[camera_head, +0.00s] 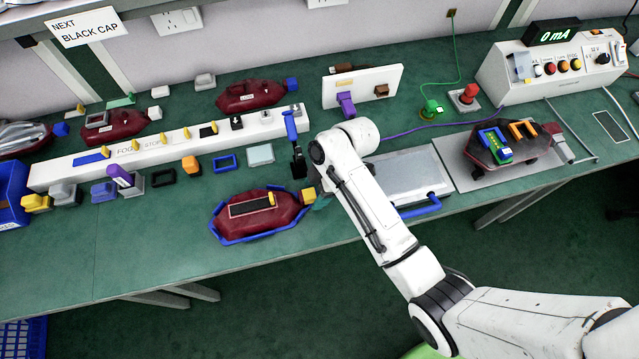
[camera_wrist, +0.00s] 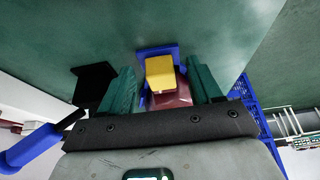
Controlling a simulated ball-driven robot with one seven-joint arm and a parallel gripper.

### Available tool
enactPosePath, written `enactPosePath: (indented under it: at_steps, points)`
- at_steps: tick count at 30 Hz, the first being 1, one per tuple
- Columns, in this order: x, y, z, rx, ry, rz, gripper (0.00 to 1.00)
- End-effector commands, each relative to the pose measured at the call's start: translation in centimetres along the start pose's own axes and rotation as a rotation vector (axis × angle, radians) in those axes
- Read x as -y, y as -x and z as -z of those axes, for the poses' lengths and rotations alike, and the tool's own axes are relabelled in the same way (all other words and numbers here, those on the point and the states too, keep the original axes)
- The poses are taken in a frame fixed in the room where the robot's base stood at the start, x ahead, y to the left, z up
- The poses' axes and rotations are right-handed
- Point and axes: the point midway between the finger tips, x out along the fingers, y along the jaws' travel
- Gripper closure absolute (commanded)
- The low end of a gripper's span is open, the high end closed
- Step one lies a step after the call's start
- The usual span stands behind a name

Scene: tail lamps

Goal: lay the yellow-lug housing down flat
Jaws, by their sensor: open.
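The yellow-lug housing (camera_head: 285,212) is dark red, with a dark panel on top, and sits within a blue rim (camera_head: 262,233) near the table's front edge. Its yellow lug (camera_head: 309,195) points right, toward my gripper (camera_head: 319,200), which is mostly hidden behind my arm. In the wrist view my gripper (camera_wrist: 162,80) is open, with a green finger on each side of the yellow lug (camera_wrist: 159,72). A strip of the red housing (camera_wrist: 170,99) shows below the lug. I cannot tell whether the fingers touch it, or whether the housing is tilted.
A long white rack (camera_head: 170,145) with caps and frames runs behind the housing. A grey plate (camera_head: 410,172) lies right of my arm. The table (camera_head: 150,235) left of the housing is clear.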

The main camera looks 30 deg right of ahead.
Motion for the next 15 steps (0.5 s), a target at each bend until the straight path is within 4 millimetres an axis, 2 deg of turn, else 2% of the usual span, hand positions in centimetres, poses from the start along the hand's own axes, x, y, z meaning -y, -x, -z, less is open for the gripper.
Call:
enactPosePath:
  at_steps: [6, 15]
  points:
    - [0.0, -0.01, 0.01, 0.0, 0.0, 0.0, 0.37]
    - [0.01, 0.01, 0.0, 0.0, 0.0, 0.0, 0.66]
